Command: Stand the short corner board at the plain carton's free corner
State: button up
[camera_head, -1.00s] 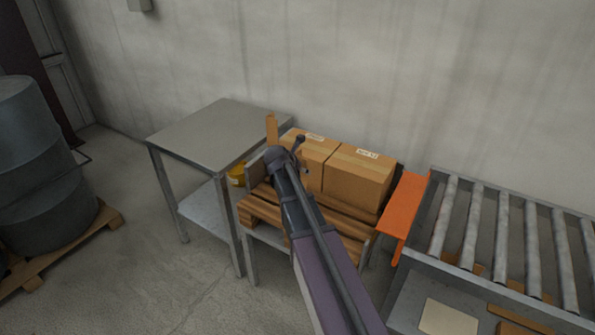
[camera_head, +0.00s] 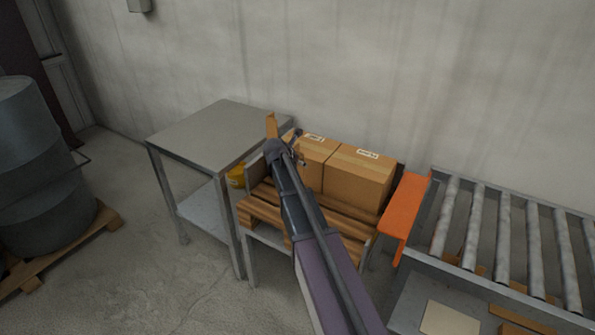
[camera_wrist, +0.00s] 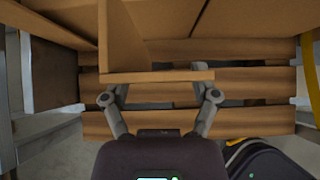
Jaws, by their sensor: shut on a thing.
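The short corner board (camera_head: 271,125) is a brown L-shaped piece, upright at the left end of the cartons in the head view. In the wrist view, one flange (camera_wrist: 155,77) runs across between my fingers and the other points away toward a carton. My gripper (camera_wrist: 158,97) is shut on it; in the head view my arm hides most of the gripper (camera_head: 291,152). Two brown cartons, left (camera_head: 316,150) and right (camera_head: 358,181), stand side by side on a slatted pallet (camera_head: 345,222). Both show a white label. Whether the board touches the carton is unclear.
A grey metal table (camera_head: 215,135) stands left of the pallet, with a yellow object (camera_head: 236,177) beside it. An orange plate (camera_head: 405,212) and a roller conveyor (camera_head: 505,235) are at the right. The wall is close behind the cartons.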

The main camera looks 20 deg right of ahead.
jog(key=shift+f+b, duration=1.2)
jog(key=shift+f, duration=0.45)
jog(key=o, duration=1.1)
jog(key=shift+r, duration=0.1)
jog(key=shift+r, duration=0.1)
jog(key=p+v, duration=0.8)
jog(key=v, duration=0.4)
jog(key=shift+a, duration=0.1)
